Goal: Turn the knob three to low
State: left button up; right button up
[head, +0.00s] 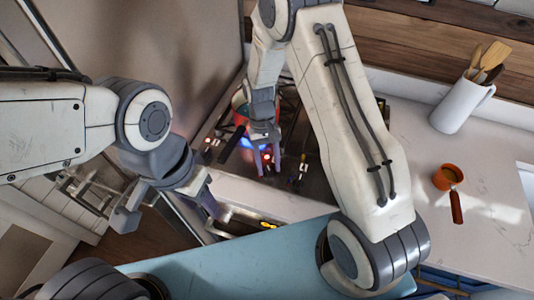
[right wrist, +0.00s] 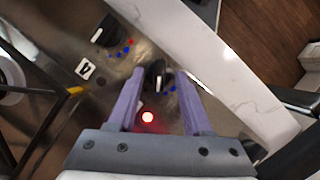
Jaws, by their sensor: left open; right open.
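The stove's front control panel shows in the right wrist view. A black knob (right wrist: 155,75) with a pale pointer stands between the two purple fingers of my right gripper (right wrist: 160,112). The fingers are open on either side of it; I cannot tell whether they touch it. A red light (right wrist: 148,117) glows just below the knob, and blue dots lie at its right. In the head view, my right gripper (head: 267,160) is over the panel. My left gripper (head: 208,202) is open and empty, away from the knobs. The knob's own number is not readable.
Another black knob (right wrist: 103,33) with a white pointer, red and blue dots and a number label (right wrist: 85,68) is nearby.

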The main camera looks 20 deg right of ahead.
jog(key=b+v, duration=0.2)
jog(key=v, duration=0.7)
jog(key=shift+r, duration=0.4)
jog(key=shift+w+a, duration=0.1)
